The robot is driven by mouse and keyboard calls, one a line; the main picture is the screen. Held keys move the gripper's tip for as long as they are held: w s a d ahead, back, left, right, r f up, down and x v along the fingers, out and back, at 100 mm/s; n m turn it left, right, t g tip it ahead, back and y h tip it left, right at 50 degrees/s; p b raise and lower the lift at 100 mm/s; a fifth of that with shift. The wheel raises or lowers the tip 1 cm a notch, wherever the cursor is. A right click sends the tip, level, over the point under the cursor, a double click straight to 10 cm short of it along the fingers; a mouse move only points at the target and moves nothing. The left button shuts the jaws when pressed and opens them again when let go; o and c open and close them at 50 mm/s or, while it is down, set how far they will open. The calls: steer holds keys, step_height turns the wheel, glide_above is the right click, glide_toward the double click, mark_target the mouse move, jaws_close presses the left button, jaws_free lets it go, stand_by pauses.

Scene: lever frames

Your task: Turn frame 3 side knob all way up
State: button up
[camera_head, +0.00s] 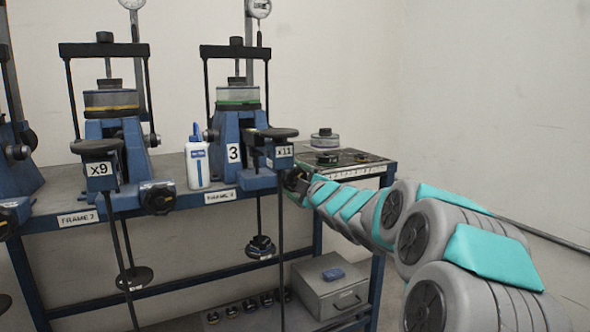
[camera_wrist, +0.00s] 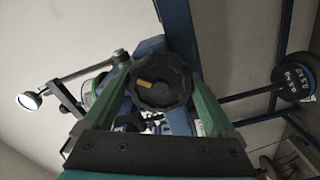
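Frame 3 (camera_head: 232,120) is a blue lever frame with a "3" plate on its front and an "x11" plate (camera_head: 283,152) on its beam. Its side knob (camera_wrist: 160,80) is black and lobed, with an orange mark on its face left of centre in the wrist view. My gripper (camera_head: 300,182) is at the knob on the frame's right side. In the wrist view its two green fingers (camera_wrist: 158,78) stand on either side of the knob, with little or no gap showing. I cannot tell whether they press on it. In the head view my gripper largely hides the knob.
A white bottle (camera_head: 197,160) stands left of frame 3. Another frame (camera_head: 108,135) with an "x9" plate is farther left. A hanging weight (camera_wrist: 293,80) shows at right in the wrist view. A grey box (camera_head: 330,290) sits below the bench.

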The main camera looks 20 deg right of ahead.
steer(key=shift+o, duration=0.6)
steer(key=shift+w, duration=0.1)
steer(key=s, duration=0.6)
steer(key=shift+s+f, duration=0.1)
